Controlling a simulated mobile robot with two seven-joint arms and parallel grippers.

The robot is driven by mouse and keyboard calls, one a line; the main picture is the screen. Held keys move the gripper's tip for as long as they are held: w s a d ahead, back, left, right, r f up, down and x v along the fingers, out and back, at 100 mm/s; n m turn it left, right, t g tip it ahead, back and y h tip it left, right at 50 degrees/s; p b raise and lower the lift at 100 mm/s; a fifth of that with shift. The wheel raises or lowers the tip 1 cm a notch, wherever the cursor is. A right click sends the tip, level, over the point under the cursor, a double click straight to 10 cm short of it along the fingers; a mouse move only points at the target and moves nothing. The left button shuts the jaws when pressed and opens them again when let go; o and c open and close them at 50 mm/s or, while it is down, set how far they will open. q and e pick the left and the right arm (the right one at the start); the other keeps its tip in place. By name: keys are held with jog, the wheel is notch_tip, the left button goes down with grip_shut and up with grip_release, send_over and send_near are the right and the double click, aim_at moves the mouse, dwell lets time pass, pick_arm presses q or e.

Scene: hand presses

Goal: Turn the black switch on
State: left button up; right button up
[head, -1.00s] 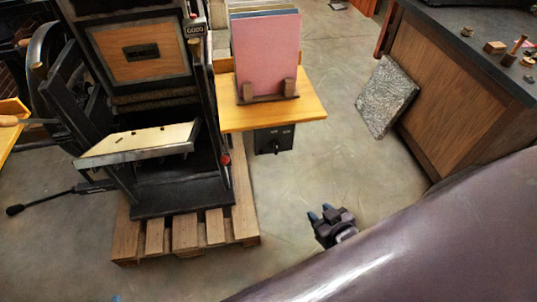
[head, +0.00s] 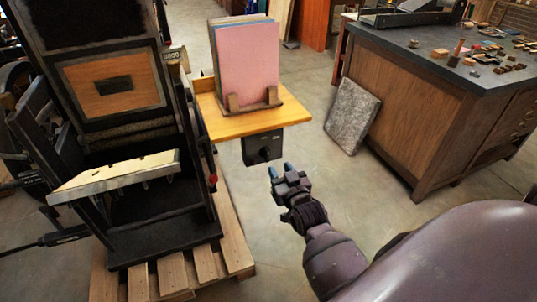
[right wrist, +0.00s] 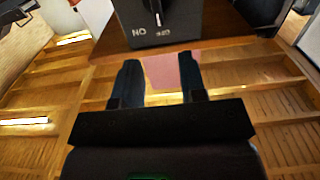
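The black switch (head: 263,154) is on the front of a dark box (head: 255,142) under the small wooden shelf. In the right wrist view, which looks upside down, the box (right wrist: 190,30) has white ON and OFF lettering and a slim lever (right wrist: 157,12) between the labels, at the top edge. My right gripper (head: 281,171) is just in front of and below the box, apart from it, its blue-tipped fingers toward it. In the wrist view the right gripper (right wrist: 160,72) is open, with nothing between its fingers. My left gripper is not in view.
The shelf (head: 225,122) above the box carries upright pink and other boards (head: 249,80). A large black press (head: 120,240) stands on a pallet (head: 235,250) at the left. A grey slab (head: 351,117) leans on a wooden cabinet (head: 400,110) at the right. Floor between is clear.

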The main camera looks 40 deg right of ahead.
aim_at(268, 151)
jog(key=x, duration=0.8)
jog(key=shift+w+f+b, duration=0.1)
jog(key=shift+w+b, duration=0.25)
grip_shut()
